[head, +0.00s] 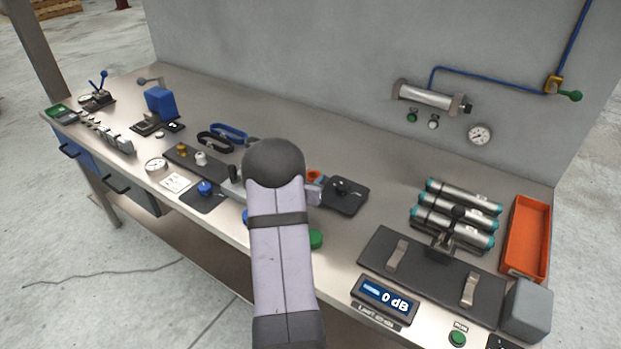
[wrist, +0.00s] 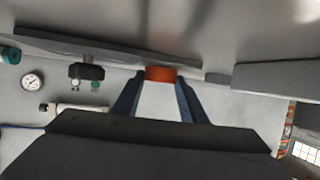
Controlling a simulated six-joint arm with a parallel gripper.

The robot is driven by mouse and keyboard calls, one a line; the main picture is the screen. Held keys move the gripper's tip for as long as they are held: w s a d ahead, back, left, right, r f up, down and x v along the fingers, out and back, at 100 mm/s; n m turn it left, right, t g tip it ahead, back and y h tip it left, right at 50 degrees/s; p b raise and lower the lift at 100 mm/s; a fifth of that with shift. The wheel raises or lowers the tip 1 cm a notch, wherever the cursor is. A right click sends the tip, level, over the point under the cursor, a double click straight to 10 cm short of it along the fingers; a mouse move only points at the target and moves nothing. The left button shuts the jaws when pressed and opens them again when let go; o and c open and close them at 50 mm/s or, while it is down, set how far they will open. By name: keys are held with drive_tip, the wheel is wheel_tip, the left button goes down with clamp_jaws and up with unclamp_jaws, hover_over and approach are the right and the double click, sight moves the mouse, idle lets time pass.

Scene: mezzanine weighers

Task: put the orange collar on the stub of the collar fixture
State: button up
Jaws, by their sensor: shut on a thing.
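The orange collar (head: 314,175) shows as a small orange patch just right of my arm in the head view. In the wrist view the collar (wrist: 160,74) sits between the two blue-grey fingertips of my gripper (wrist: 160,80), which is shut on it. The head view hides most of the gripper behind my arm. A dark square plate (head: 346,198) with a short dark post, which looks like the collar fixture, lies just right of the collar. In the wrist view a dark block (wrist: 87,71), possibly its post, shows left of the collar, apart from it.
Teal-ended cylinders (head: 458,213), an orange bin (head: 527,236) and a dB display (head: 384,298) are on the right. A green knob (head: 316,239) is by my arm near the front edge. Blue and black straps (head: 228,133) lie left. The bench behind the plate is clear up to the wall.

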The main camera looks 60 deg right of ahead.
drive_tip(key=shift+f, duration=0.2)
drive_tip(key=o, duration=1)
drive_tip(key=shift+r, duration=0.2)
drive_tip(key=b+v, duration=0.2)
drive_tip(key=v, duration=1)
drive_tip(key=shift+r, duration=0.1)
